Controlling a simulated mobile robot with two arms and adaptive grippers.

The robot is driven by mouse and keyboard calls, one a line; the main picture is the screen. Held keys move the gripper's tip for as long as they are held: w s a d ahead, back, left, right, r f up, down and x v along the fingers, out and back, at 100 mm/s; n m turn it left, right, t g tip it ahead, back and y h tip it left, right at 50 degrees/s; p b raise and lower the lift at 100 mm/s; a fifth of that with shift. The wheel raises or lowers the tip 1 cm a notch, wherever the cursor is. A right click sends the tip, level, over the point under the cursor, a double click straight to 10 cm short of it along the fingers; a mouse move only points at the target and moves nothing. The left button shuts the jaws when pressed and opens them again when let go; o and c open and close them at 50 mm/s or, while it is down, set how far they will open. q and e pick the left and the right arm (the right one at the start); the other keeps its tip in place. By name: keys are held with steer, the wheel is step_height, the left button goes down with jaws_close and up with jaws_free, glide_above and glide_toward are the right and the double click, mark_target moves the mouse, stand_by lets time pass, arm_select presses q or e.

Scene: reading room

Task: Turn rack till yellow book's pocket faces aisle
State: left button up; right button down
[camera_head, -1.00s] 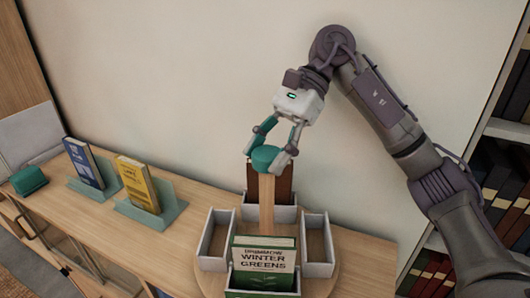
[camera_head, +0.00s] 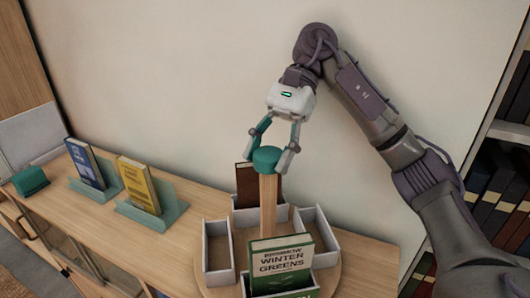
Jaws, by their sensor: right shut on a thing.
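The rack is a turntable with a round wooden base (camera_head: 330,283), a wooden post (camera_head: 268,205) and a teal knob (camera_head: 266,160) on top. My right gripper (camera_head: 267,158) is shut on the knob from above. A green "Winter Greens" book (camera_head: 280,262) stands in the front pocket, angled slightly right. A brown book (camera_head: 245,184) stands in the back pocket. The left pocket (camera_head: 218,250) and right pocket (camera_head: 316,230) are empty. The yellow book (camera_head: 138,184) stands in a teal stand left of the rack, outside any pocket. My left gripper is not in view.
A blue book (camera_head: 86,165) stands in another teal stand (camera_head: 98,188) farther left. A teal block (camera_head: 30,181) lies at the left end of the wooden cabinet top (camera_head: 180,240). A wall is close behind; a filled bookshelf (camera_head: 500,195) stands at right.

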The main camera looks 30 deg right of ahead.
steer(key=shift+r, duration=0.1)
steer(key=shift+c, duration=1.9)
jaws_free()
step_height(320, 180, up, 10)
steer(key=shift+f, duration=0.1)
steer(key=shift+c, duration=0.4)
